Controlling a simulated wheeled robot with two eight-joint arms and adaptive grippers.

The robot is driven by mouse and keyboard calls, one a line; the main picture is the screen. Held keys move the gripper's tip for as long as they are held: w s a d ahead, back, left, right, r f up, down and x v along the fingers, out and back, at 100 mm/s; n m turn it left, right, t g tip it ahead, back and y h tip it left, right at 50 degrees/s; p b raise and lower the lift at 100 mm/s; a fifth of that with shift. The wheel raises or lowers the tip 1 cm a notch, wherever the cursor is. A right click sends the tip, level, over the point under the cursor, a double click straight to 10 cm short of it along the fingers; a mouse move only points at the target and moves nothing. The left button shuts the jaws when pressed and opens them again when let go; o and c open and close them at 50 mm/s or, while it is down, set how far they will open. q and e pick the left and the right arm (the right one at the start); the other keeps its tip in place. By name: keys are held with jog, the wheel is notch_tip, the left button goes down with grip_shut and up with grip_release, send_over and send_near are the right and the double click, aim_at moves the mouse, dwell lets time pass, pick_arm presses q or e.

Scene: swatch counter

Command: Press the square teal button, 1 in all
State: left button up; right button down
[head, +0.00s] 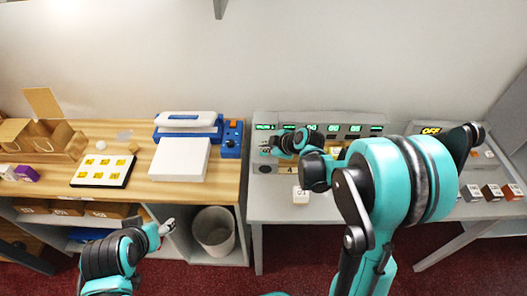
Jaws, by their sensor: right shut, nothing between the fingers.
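A grey panel (352,122) with several green displays stands at the back of the grey counter (257,212). I cannot make out the square teal button; my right arm covers much of the panel's front. My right gripper (266,150) is shut and empty, at the left end of the panel, close to its front. I cannot tell whether it touches anything. My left gripper (165,228) hangs low in front of the wooden counter, away from the panel; its finger opening is too small to read.
The wooden counter (222,192) holds a white block (180,159), a blue-and-white press (188,121), a blue box with knobs (231,139) and a tray of yellow swatches (82,182). A bin (214,239) stands below.

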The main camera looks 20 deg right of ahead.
jog(key=shift+f+b, duration=0.4)
jog(key=shift+f, duration=0.05)
jog(key=shift+r, duration=0.1)
dwell(0.4)
jog(key=shift+r+p, duration=0.75)
jog(key=shift+r, duration=0.1)
jog(key=shift+r, duration=0.15)
notch_tip(320, 180, up, 5)
jog(key=p, duration=0.4)
